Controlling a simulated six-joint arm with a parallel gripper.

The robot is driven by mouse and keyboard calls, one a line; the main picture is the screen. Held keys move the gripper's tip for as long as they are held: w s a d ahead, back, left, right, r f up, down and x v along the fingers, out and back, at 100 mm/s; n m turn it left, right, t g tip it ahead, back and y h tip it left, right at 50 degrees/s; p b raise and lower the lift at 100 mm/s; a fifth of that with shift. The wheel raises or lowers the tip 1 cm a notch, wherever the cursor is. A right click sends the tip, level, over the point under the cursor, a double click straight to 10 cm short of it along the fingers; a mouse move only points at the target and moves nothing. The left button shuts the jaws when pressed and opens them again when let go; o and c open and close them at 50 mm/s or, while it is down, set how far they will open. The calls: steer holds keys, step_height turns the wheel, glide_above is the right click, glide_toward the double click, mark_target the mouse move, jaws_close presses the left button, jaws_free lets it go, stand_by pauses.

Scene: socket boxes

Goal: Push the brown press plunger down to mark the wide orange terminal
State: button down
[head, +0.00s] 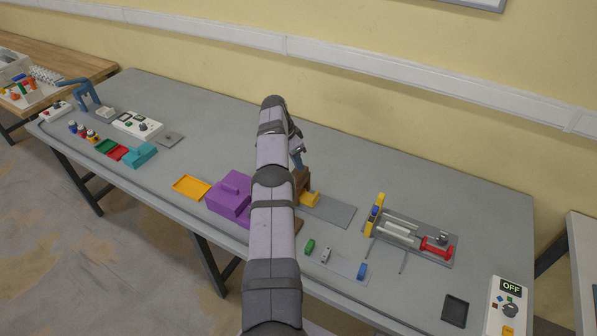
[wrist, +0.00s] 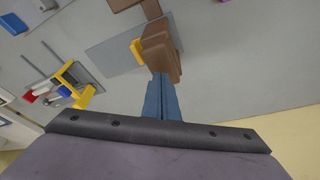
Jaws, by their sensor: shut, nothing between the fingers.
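The brown press (head: 303,180) stands on the bench, partly hidden behind my arm in the head view. In the wrist view its stepped brown top (wrist: 162,50) lies just beyond my fingertips. An orange-yellow piece (head: 310,200), perhaps the wide orange terminal, sits at the press's right side; it also shows in the wrist view (wrist: 137,49). My gripper (head: 299,164) is shut and empty, its blue fingers (wrist: 160,76) pointing down at the press's upper part. I cannot tell whether the fingertips touch the plunger.
A grey plate (head: 338,212) lies right of the press. A purple block (head: 228,197) and an orange tray (head: 191,187) are to the left. A fixture with a red-handled part (head: 437,247) and a white "OFF" box (head: 507,305) are to the right. The bench behind the press is clear.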

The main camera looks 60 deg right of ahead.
mark_target(298, 172)
steer(key=shift+f, duration=0.15)
steer(key=shift+f+b, duration=0.35)
steer(key=shift+b, duration=0.15)
steer(key=shift+f+b, duration=0.3)
steer(key=shift+f, duration=0.2)
steer(key=shift+r+p, duration=1.75)
steer(key=shift+r, duration=0.8)
